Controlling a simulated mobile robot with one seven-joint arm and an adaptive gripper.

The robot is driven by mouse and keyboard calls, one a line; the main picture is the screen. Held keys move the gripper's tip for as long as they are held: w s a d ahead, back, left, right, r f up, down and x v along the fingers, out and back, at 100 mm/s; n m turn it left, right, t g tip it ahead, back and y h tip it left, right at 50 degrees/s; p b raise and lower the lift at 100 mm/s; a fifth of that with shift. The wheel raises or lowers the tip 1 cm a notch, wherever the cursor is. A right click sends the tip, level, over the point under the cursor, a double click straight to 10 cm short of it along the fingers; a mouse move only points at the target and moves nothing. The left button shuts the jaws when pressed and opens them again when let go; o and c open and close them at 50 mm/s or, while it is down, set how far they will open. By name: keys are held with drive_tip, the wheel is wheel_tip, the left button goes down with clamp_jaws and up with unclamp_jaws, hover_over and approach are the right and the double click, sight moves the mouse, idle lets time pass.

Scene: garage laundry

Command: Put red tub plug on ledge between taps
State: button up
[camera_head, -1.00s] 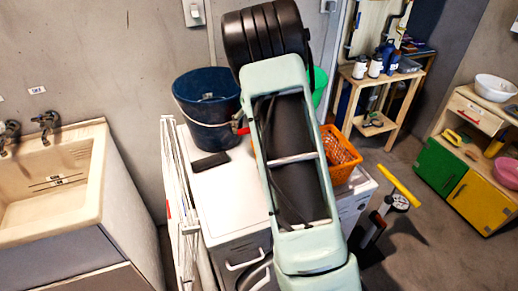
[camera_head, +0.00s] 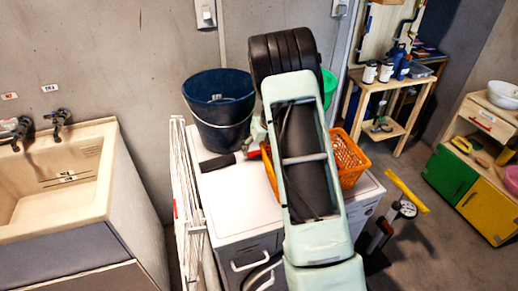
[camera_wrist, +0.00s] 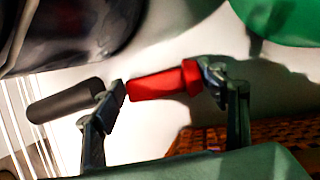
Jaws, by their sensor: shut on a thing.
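My gripper (camera_wrist: 166,86) is shut on the red tub plug (camera_wrist: 160,84), which lies sideways between its two fingers in the wrist view. In the head view the red plug (camera_head: 246,155) shows beside my arm, above the white washer top and in front of the blue bucket. My arm hides most of my gripper there. The sink (camera_head: 100,182) is at the left, with two dark taps at its back, the left tap (camera_head: 20,130) and the right tap (camera_head: 58,122). The narrow ledge (camera_head: 38,138) lies between them and looks bare.
A dark block-like object (camera_head: 216,162) lies on the washer (camera_head: 232,200), close to my gripper. The blue bucket (camera_head: 220,112), an orange basket (camera_head: 350,160) and a green container (camera_head: 328,84) crowd the back. A folded white rack (camera_head: 185,190) stands between washer and sink.

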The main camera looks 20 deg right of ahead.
drive_tip(key=o, duration=1.1)
drive_tip(key=shift+o, duration=0.2)
